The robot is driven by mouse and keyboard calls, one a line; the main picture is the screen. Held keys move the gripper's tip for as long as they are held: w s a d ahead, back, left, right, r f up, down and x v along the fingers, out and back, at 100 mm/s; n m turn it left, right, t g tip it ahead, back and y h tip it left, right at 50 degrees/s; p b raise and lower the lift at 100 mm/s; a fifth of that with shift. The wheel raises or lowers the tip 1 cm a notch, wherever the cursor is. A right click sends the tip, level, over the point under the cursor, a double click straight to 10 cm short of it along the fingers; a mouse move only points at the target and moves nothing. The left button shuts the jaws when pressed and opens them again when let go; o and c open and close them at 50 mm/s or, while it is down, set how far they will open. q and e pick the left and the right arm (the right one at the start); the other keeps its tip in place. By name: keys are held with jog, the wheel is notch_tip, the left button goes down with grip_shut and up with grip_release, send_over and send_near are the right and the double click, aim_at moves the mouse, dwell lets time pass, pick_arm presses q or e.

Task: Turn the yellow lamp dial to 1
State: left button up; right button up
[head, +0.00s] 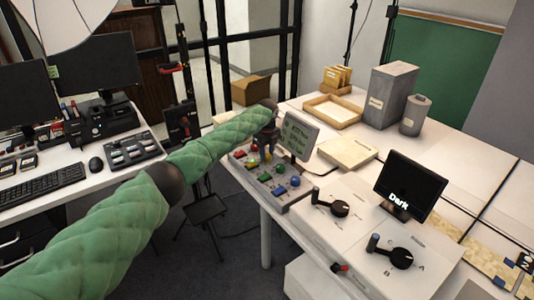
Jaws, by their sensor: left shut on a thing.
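The control panel (272,206) lies at the near left corner of the white table, with coloured lamps and dials in rows. Red, green and blue ones show, with a small yellow piece (252,163) beside my gripper. My left arm reaches in from the left in a green quilted sleeve. My left gripper (266,153) points down over the back part of the panel and is shut on a dial there, by its place the yellow lamp dial. The fingers hide most of that dial, and its setting cannot be read. My right gripper is not in view.
A tilted grey display (299,137) stands right behind the panel, close to my gripper. Boxes with black rotary handles (333,206) and a black screen reading "Dark" (410,186) stand to the right. A wooden tray (333,112) and a grey archival box (388,95) are farther back.

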pick_arm(q)
jog(key=shift+n, duration=0.4)
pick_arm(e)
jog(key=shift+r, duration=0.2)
pick_arm(q)
jog(key=shift+n+p, duration=0.35)
jog(key=shift+n, duration=0.15)
jog(key=n+p, duration=0.3)
jog(key=n, duration=0.6)
jog(key=shift+r+p, duration=0.15)
jog(key=shift+p, duration=0.2)
jog(key=n+p, duration=0.4)
jog(key=n, duration=0.6)
jog(key=shift+n, duration=0.3)
jog(key=shift+n+p, duration=0.6)
jog(key=shift+n, duration=0.7)
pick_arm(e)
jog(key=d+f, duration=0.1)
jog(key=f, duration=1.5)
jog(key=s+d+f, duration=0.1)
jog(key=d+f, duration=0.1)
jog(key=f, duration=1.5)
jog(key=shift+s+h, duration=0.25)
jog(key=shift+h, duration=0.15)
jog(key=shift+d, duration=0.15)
pick_arm(q)
jog(key=o, duration=1)
jog(key=shift+c, duration=0.2)
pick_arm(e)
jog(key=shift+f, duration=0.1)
